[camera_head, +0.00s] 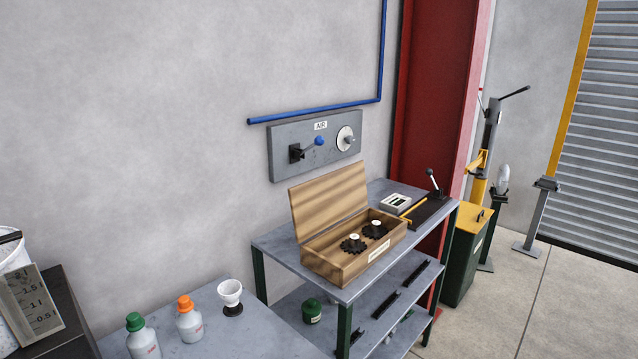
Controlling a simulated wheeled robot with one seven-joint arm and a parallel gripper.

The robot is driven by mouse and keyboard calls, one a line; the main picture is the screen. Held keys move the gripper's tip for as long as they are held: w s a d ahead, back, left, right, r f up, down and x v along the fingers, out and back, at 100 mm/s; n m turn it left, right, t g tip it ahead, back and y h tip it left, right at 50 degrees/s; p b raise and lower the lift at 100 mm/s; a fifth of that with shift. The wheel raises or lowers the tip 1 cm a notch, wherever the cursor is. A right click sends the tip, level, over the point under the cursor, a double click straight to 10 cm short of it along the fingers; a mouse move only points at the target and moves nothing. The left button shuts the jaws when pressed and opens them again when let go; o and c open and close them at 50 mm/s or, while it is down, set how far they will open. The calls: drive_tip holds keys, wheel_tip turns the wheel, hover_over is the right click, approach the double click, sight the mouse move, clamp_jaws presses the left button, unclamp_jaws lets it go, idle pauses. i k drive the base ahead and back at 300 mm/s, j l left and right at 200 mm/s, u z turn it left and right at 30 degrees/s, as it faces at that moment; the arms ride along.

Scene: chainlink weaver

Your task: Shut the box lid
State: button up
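A wooden box (342,268) sits on a grey metal table, right of the picture's centre. Its lid (329,201) is hinged at the back and stands open, tilted up toward the wall. Inside the box lie two dark gears with white hubs (354,243). A small pale label is on the front wall of the box. My gripper and arm do not show in this view.
The table (274,247) has a lower shelf with a green-lidded jar (312,311). A lever device (430,206) and a grey case (396,203) stand right of the box. A wall panel (290,158) is behind the lid. Bottles (189,322) stand on a bench at lower left.

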sight(318, 203)
drive_tip(key=i+l+u, duration=0.3)
drive_tip(key=l+u, duration=0.15)
drive_tip(key=l, duration=0.45)
drive_tip(key=i+l+u, duration=0.15)
drive_tip(key=l+u, duration=0.25)
drive_tip(key=l, duration=0.55)
drive_tip(key=l+u, duration=0.45)
drive_tip(key=l, duration=0.5)
drive_tip(key=i+l+u, duration=0.15)
drive_tip(key=l+u, duration=0.25)
drive_tip(key=l, duration=0.4)
drive_tip(key=l+u, duration=0.35)
drive_tip(key=l, duration=0.45)
drive_tip(key=i+l+u, duration=0.4)
drive_tip(key=l+u, duration=0.15)
drive_tip(key=l, duration=0.2)
